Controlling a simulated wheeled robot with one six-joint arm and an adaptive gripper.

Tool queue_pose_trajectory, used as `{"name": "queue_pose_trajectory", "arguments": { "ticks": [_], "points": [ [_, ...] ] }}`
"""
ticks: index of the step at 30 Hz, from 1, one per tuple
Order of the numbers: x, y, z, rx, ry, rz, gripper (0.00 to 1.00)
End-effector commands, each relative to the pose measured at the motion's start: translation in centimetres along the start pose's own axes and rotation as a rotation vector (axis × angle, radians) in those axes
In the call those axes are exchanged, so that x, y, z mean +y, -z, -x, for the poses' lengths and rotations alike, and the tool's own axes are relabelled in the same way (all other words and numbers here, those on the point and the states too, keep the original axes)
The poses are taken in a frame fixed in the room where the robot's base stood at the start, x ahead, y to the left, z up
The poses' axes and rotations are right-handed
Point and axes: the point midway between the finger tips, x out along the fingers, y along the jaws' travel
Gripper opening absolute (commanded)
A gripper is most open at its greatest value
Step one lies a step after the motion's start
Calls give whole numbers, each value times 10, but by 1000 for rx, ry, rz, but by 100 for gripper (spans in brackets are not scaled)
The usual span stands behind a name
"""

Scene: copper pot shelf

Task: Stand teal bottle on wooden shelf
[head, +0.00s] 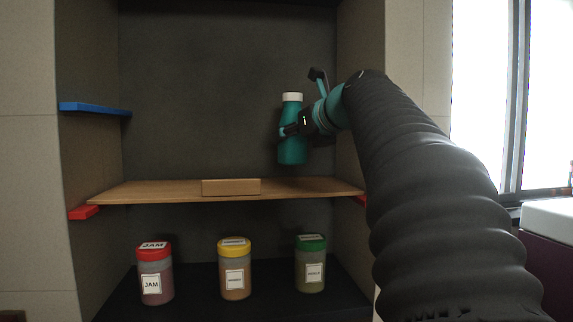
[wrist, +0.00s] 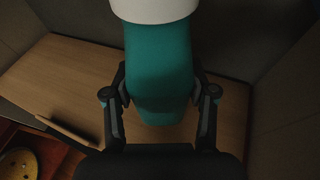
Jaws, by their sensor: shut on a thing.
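The teal bottle (head: 292,152) with a white cap is upright in my gripper (head: 287,130), above the right part of the wooden shelf (head: 150,191). In the head view its base appears a little above the shelf board. In the wrist view the bottle (wrist: 158,65) fills the middle, with the fingers of my gripper (wrist: 160,100) on both sides of it. The shelf (wrist: 70,75) lies behind and below it. Whether the base touches the shelf is hard to tell.
Jars with red (head: 155,275), yellow (head: 235,270) and green (head: 311,265) lids stand below. A blue ledge (head: 95,108) is on the left wall. The shelf's left part is clear.

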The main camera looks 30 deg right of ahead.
Motion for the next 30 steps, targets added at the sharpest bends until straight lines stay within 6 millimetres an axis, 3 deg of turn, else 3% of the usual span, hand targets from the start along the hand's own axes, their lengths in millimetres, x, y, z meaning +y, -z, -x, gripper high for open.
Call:
{"name": "queue_pose_trajectory", "arguments": {
  "ticks": [12, 24, 25, 28, 30],
  "points": [
    [3, 43, -14, -2, -4, 2, 20],
    [3, 46, -15, -2, -4, 2, 20],
    [3, 47, -15, -2, -4, 2, 59],
    [3, 46, -15, -2, -4, 3, 82],
    [2, 46, -15, -2, -4, 3, 82]
  ]
}}
